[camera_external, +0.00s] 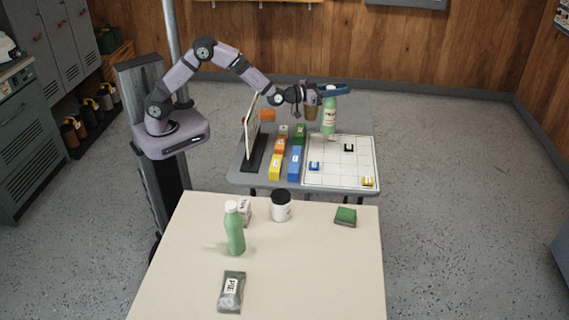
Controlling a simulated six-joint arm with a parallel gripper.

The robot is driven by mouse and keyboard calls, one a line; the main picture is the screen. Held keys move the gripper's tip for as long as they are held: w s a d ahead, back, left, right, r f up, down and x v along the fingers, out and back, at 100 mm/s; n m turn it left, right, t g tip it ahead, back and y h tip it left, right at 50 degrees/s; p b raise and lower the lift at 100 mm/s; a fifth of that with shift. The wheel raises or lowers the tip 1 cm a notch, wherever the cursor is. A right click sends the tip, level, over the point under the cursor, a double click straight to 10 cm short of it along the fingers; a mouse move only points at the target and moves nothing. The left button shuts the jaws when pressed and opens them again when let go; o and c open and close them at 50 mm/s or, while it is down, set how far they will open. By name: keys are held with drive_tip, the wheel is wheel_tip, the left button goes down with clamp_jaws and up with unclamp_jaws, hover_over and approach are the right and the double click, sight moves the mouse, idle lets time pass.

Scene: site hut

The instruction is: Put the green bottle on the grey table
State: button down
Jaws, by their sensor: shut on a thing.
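A green bottle (328,118) with a pale label and white cap is upright in my gripper (330,91). A second green bottle (235,234) with a white cap stands upright on the cream table in front, away from my gripper.
The grey table holds a white grid board (326,172) with small coloured pieces, long coloured blocks (297,160) and an upright panel (251,130). The cream table (310,275) holds a white jar (281,207), a green sponge-like block (345,216) and a grey packet (231,292).

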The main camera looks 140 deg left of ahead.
sight(329, 110)
wheel_tip(329, 110, down, 10)
drive_tip(key=p, duration=0.1)
idle(0.7)
drive_tip(key=shift+f, duration=0.15)
drive_tip(key=c, duration=1.4)
unclamp_jaws()
drive_tip(key=shift+c, duration=0.2)
